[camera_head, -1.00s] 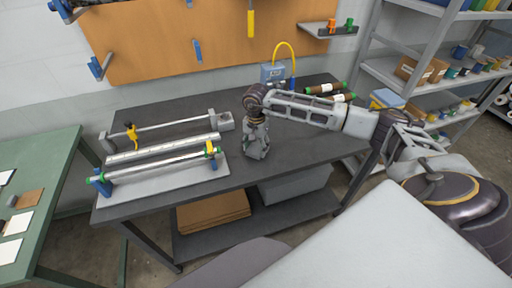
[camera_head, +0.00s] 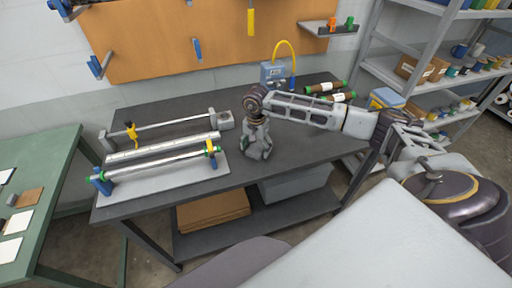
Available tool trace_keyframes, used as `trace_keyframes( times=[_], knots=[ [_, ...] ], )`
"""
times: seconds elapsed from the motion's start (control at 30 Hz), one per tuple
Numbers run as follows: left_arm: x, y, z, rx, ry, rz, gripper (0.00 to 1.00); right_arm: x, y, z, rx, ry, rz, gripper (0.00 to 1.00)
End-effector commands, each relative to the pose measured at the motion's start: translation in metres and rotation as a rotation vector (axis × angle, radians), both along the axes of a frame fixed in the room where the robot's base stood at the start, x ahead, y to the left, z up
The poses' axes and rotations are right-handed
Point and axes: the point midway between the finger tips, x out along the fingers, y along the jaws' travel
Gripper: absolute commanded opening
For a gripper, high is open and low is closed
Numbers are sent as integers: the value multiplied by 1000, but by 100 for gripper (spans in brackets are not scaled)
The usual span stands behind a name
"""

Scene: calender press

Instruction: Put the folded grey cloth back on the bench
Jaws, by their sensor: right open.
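My right arm reaches in from the right over the dark bench (camera_head: 300,150). My right gripper (camera_head: 259,155) points down at the bench's front part, right of the roller press, with its fingers apart. I see nothing between the fingers. I cannot make out the folded grey cloth; if it lies under or behind the gripper, the gripper hides it. My left gripper is not in view.
The roller press (camera_head: 165,167) fills the bench's left half. Brown rolls with green ends (camera_head: 327,87) and a grey-blue box with a yellow hose (camera_head: 272,72) stand at the back. A green table (camera_head: 50,190) is at left, shelves (camera_head: 385,72) at right.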

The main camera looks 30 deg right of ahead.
Motion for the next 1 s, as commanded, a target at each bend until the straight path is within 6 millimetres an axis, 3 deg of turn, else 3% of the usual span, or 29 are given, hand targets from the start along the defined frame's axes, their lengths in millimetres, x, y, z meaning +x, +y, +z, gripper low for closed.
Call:
trace_keyframes(
  times=[0.37,1.0],
  knots=[
    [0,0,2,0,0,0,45,1,0,7,0,-2,0,79],
    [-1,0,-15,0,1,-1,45,1,0,95,0,-4,0,79]
  ],
)
